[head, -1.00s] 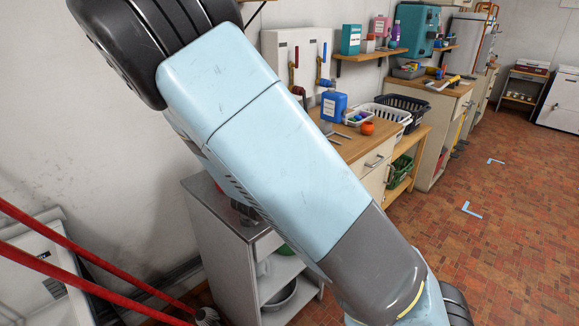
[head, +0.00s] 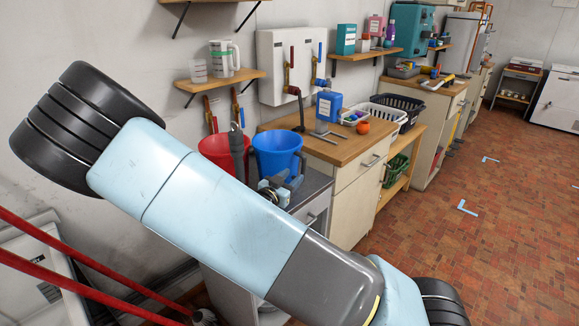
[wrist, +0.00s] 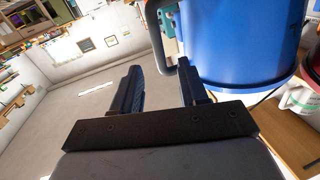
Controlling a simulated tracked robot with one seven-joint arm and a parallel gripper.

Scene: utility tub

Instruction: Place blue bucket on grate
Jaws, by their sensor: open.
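The blue bucket (head: 277,152) stands upright beside a red bucket (head: 213,150), near the wooden counter, in the head view. In the wrist view the blue bucket (wrist: 240,45) fills the upper right, close to my gripper (wrist: 160,88). My gripper's two dark fingers are apart and hold nothing. A dark bent handle (wrist: 156,35) shows between and beyond the fingertips; I cannot tell whether it lies between the jaws in depth. In the head view my gripper (head: 284,186) is just below and in front of the blue bucket. I cannot make out a grate; my arm hides much of the lower middle.
A wooden counter (head: 330,145) to the right holds a blue canister (head: 329,106), an orange ball (head: 362,128) and baskets. A shelf with white jugs (head: 224,58) hangs above the buckets. Red poles (head: 60,247) cross the lower left. The brick floor at right is mostly clear.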

